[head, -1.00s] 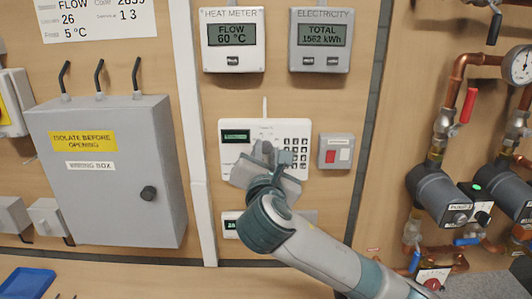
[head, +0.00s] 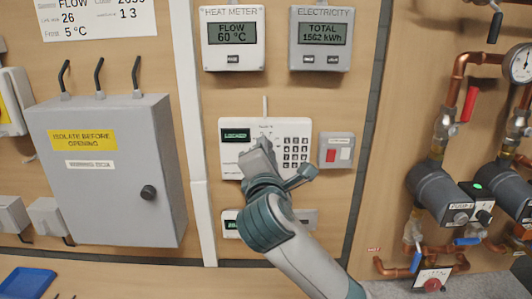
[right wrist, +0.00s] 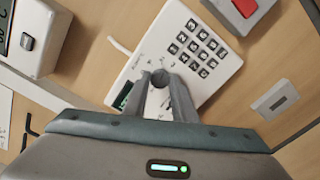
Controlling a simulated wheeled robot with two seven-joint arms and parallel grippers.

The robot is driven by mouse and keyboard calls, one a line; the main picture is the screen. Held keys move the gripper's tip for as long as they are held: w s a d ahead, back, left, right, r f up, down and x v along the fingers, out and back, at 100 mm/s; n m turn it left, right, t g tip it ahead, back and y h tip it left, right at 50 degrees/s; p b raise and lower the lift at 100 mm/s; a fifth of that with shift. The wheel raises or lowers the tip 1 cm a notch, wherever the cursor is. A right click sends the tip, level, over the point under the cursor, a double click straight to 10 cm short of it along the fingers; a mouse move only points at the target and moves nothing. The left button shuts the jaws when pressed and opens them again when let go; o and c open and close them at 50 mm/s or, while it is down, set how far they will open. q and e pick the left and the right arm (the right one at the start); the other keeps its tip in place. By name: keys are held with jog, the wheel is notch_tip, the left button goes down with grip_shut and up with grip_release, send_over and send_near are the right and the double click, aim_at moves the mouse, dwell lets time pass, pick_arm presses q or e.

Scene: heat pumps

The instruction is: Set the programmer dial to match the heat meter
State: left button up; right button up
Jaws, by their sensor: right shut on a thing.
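The heat meter (head: 233,60) at the top of the wall panel reads FLOW 60 °C. Below it is the white programmer (head: 236,156), with a small green display (head: 236,135) that seems to read LOCKED and a keypad on its right. My right gripper (head: 262,147) is at the programmer's middle and hides its dial in the head view. In the right wrist view, the fingers are closed around the dark round dial (right wrist: 160,77) on the programmer's face. My left gripper is out of view.
The electricity meter (head: 321,60) is at the upper right. A grey wiring box (head: 112,190) stands out at left. Copper pipes and pumps (head: 438,195) are at right.

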jog(key=m, duration=0.5)
jog(key=shift+f+m, duration=0.1)
jog(key=shift+m, duration=0.2)
dwell(0.4)
jog(key=o, duration=1)
jog(key=shift+o, duration=0.2)
jog(key=shift+s, duration=0.15)
